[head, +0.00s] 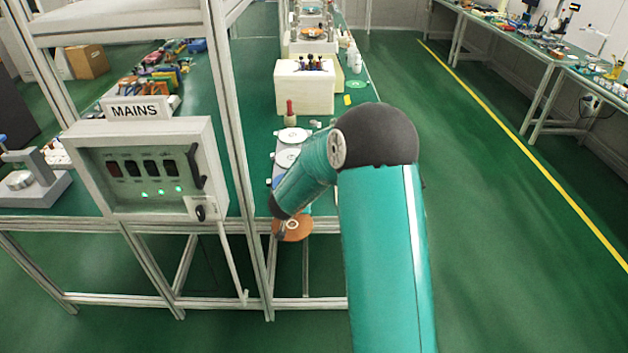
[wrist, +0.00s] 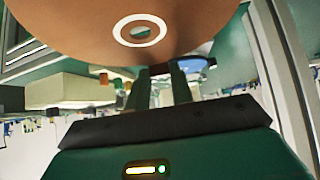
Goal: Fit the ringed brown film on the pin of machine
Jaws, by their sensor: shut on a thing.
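The brown film (head: 292,229) is a round disc. In the head view it shows just below the end of my arm, at the near end of the green bench. In the wrist view the film (wrist: 75,35) fills the top of the picture, with a white ring (wrist: 121,32) around its centre hole. My gripper (wrist: 162,72) is shut on the film near its edge; in the head view the arm hides the fingers. Behind the arm, white round plates (head: 293,135) sit on the bench, perhaps part of a machine. I cannot make out a pin.
A grey MAINS panel (head: 150,168) with switches and a lever stands left, beside a pale frame post (head: 238,150). A cream box machine (head: 304,90) stands farther along the bench. A red-handled tool (head: 289,113) stands near the plates. The green floor at right is clear.

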